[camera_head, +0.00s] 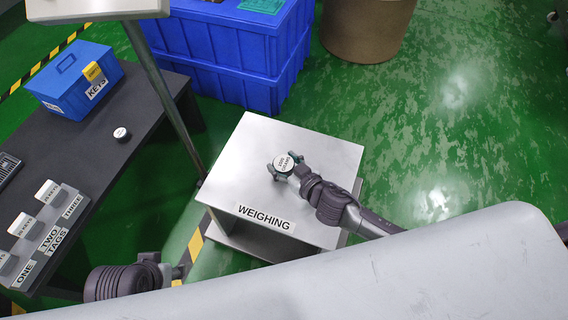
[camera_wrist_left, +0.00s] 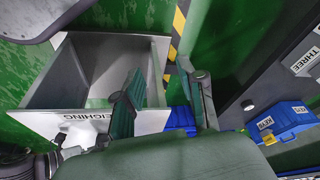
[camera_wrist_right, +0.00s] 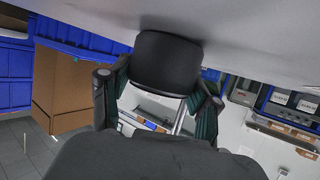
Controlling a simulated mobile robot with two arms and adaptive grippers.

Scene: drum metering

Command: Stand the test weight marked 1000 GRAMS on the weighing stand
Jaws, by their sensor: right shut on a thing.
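The weighing stand (camera_head: 235,165) is a silver box with a flat top and a WEIGHING label on its front edge. My right gripper (camera_head: 284,167) is over the right middle of that top. It is shut on the test weight (camera_head: 284,162), a round piece with a white label that seems to read 1000 GRAMS. The weight shows dark between the fingers in the right wrist view (camera_wrist_right: 167,62). I cannot tell whether its base touches the top. My left gripper (camera_wrist_left: 162,78) is open and empty; the stand (camera_wrist_left: 155,122) shows beyond it in the left wrist view.
A dark bench (camera_head: 105,165) at left carries another small round weight (camera_head: 122,134), a blue KEYS box (camera_head: 75,85) and a tag rack (camera_head: 50,235). A sloping pole (camera_head: 165,95) rises by the stand's left edge. Blue crates (camera_head: 230,75) stand behind. Green floor is clear at right.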

